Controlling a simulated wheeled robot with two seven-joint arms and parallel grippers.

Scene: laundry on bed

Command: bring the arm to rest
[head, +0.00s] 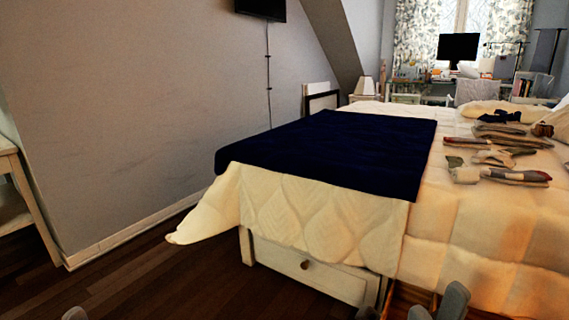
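My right gripper (437,308) shows at the bottom edge, right of centre, in front of the foot of the bed. Its two grey fingertips stand apart with nothing seen between them. Of my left gripper, only a small grey tip (75,314) shows at the bottom left edge, above the wooden floor. Whether the left one is open or shut cannot be seen. The rest of both grippers is below the frame.
The bed (480,215) has a cream quilt and a dark blue blanket (335,150). Several folded clothes (500,160) lie on its right. A drawer (310,268) is under its foot. A wooden shelf (28,205) stands at left. The floor (150,270) between is clear.

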